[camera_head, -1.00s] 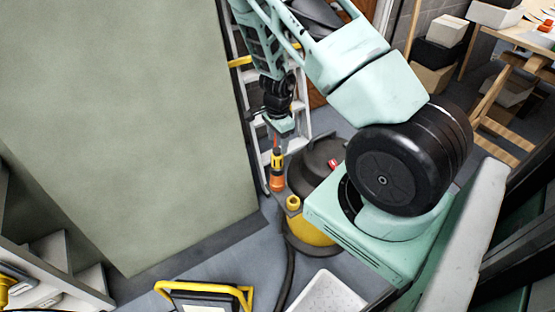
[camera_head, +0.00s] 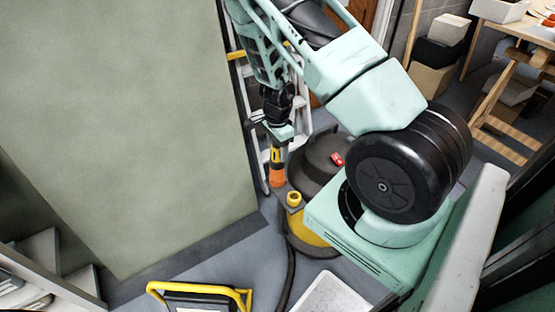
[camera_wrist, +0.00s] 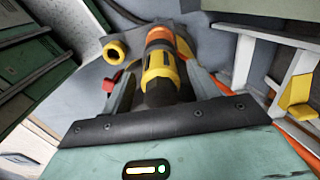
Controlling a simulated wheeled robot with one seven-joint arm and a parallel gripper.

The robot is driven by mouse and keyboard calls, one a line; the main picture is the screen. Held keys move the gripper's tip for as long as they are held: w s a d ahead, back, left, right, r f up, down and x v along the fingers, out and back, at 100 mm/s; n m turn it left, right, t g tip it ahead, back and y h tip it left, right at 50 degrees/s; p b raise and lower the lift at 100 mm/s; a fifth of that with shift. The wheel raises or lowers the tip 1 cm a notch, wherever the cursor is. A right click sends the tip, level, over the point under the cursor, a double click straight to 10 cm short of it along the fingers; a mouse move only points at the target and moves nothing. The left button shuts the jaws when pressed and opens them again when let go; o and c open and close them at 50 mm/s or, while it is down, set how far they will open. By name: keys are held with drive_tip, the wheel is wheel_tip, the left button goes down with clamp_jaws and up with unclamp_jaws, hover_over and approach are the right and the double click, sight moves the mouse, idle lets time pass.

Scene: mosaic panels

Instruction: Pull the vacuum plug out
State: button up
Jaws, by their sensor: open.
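The orange, yellow and black plug (camera_head: 277,171) stands upright below my gripper (camera_head: 278,135) in the head view. The black and yellow vacuum (camera_head: 320,165) is just right of it. In the wrist view the plug (camera_wrist: 160,58) lies between the two fingers of my gripper (camera_wrist: 163,82), which are apart on either side of it. I cannot tell whether either finger touches it. The plug's far end and what it is joined to are not clear.
A ladder (camera_head: 302,118) stands behind the plug. A large green-grey panel (camera_head: 120,110) fills the left. A yellow-framed work light (camera_head: 200,292) and a white bin (camera_head: 330,293) are in front. A dark hose (camera_head: 290,270) runs down from the vacuum.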

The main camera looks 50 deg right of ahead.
drive_tip(key=shift+f+b, duration=0.4)
drive_tip(key=shift+f, duration=0.55)
idle(0.4)
drive_tip(key=c, duration=1.3)
drive_tip(key=shift+r, duration=0.1)
drive_tip(key=shift+r, duration=0.15)
drive_tip(key=shift+r+p, duration=2.7)
drive_tip(key=shift+r, duration=0.15)
drive_tip(key=shift+r, duration=0.15)
drive_tip(key=shift+r+p, duration=2.55)
drive_tip(key=shift+r, duration=0.2)
